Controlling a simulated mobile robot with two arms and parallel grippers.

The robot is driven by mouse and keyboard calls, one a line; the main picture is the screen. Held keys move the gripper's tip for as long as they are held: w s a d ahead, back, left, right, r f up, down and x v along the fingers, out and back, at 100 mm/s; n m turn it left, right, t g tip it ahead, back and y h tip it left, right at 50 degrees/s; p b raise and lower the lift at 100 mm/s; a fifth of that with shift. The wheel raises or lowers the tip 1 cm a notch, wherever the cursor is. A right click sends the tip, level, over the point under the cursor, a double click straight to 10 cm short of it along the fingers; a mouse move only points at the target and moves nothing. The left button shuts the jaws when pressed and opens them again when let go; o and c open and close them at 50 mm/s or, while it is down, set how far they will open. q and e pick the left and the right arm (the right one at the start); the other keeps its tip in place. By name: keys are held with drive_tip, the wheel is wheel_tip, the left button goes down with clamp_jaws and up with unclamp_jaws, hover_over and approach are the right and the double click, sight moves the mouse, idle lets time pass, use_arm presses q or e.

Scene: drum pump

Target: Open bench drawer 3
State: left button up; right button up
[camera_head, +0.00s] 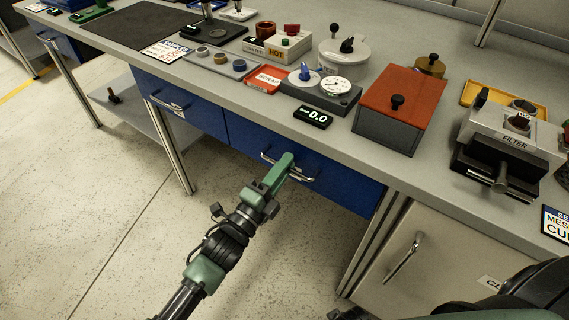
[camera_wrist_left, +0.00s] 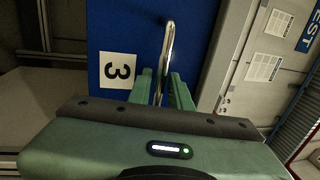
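Bench drawer 3 is a blue front (camera_head: 340,186) under the grey benchtop, and it looks flush with the bench. In the left wrist view the blue front (camera_wrist_left: 112,30) carries a white label with a 3 (camera_wrist_left: 118,71). Its silver bar handle (camera_head: 268,158) also shows in the left wrist view (camera_wrist_left: 168,40). My left gripper (camera_head: 287,163) is at the handle. In the left wrist view its two green fingers (camera_wrist_left: 163,88) stand on either side of the bar, with narrow gaps seen, so it looks open. My right gripper is not seen.
Another blue drawer (camera_head: 180,105) with a handle is to the left. A light cabinet door (camera_head: 405,260) with a handle is at the right. The benchtop holds a red-topped box (camera_head: 402,100), a gauge unit (camera_head: 322,90) and other devices. The floor before the drawer is clear apart from my arm.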

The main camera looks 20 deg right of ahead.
use_arm(q)
clamp_jaws()
idle(1.3)
